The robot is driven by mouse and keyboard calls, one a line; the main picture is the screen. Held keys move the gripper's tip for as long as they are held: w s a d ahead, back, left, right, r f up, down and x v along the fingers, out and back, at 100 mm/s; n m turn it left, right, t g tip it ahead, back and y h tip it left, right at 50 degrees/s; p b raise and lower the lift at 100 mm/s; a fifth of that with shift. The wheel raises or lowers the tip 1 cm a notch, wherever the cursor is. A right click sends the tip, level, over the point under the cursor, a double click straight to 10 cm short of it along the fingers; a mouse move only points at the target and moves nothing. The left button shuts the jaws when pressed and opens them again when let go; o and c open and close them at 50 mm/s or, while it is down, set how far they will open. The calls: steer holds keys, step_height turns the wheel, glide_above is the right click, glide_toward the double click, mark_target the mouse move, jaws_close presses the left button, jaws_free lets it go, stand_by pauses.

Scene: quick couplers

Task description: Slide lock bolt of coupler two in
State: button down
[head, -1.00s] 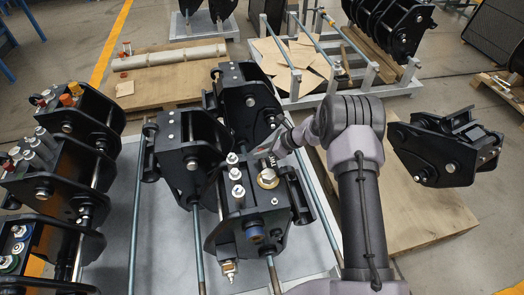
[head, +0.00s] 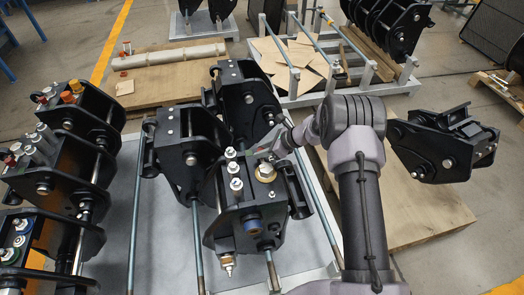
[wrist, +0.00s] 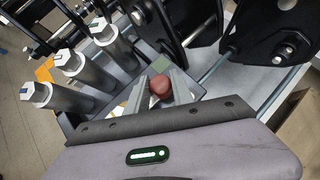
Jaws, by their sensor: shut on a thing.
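A black coupler (head: 238,232) stands front middle, with several silver fittings (head: 235,168), a brass nut (head: 265,172) and a blue-collared pin (head: 253,226). The pictures show no number, so I cannot tell whether it is coupler two. My gripper (head: 258,151) is at its upper rear edge, just behind the brass nut. In the wrist view my gripper (wrist: 163,88) has its fingers either side of a round red-brown knob (wrist: 160,86) and is shut on it. The rest of what the knob belongs to is hidden; I cannot tell if it is the lock bolt.
Silver fittings (wrist: 78,66) stand close left of the fingers in the wrist view. More black couplers stand behind (head: 250,100), at rear left (head: 187,150) and on the left (head: 75,170). Another lies on a board at right (head: 440,150). Long rods (head: 137,215) run along the grey plate.

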steer(key=c, duration=1.1)
jaws_free()
steer(key=shift+s+a+f, duration=0.15)
steer(key=p+v, duration=0.5)
steer(key=v, duration=1.2)
steer(key=shift+d, duration=0.25)
